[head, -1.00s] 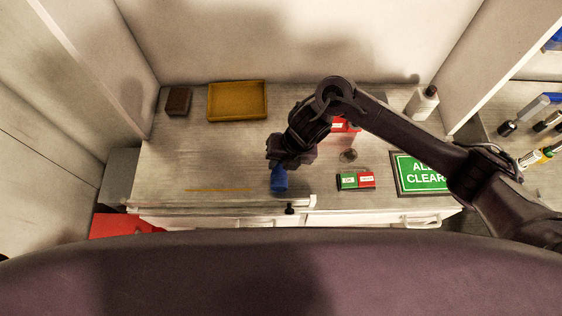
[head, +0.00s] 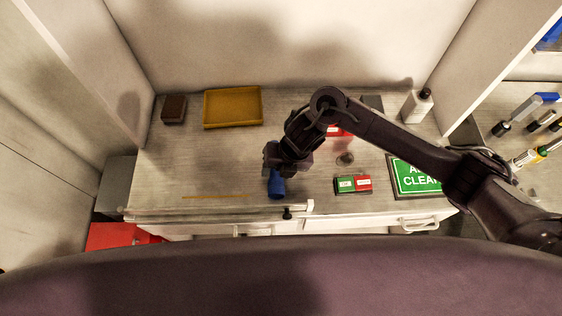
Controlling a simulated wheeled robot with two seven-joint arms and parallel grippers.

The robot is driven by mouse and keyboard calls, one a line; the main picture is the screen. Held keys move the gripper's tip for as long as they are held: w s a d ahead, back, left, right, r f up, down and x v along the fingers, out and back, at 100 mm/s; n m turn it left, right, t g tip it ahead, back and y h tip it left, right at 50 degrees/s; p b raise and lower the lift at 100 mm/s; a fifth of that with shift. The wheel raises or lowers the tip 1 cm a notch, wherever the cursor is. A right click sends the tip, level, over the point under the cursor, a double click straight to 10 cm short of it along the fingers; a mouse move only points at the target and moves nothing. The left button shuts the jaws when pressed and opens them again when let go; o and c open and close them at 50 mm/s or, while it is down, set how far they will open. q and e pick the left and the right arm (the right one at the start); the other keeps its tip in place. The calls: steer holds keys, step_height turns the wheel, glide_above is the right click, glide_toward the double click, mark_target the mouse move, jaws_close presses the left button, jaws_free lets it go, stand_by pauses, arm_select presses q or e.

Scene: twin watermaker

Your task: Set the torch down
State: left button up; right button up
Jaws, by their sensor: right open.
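A blue cylindrical object, seemingly the torch (head: 276,186), is at the front of the grey counter (head: 225,165), left of the green and red block. My right gripper (head: 276,172) is directly above and behind it, with its dark body covering the torch's upper end. The jaws are open, but the fingertips are hard to make out against the torch. I cannot tell whether they still touch it. My left gripper is not in view.
A yellow tray (head: 233,123) and a brown block (head: 174,109) are at the back left. A green and red block (head: 353,184) and a green sign (head: 416,178) lie to the right. A white bottle (head: 417,104) stands at the back right. The left-middle counter is clear.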

steer(key=shift+d+r+b, duration=0.2)
steer(key=shift+r+b, duration=0.1)
steer(key=shift+r, duration=0.15)
steer(key=v, duration=1.1)
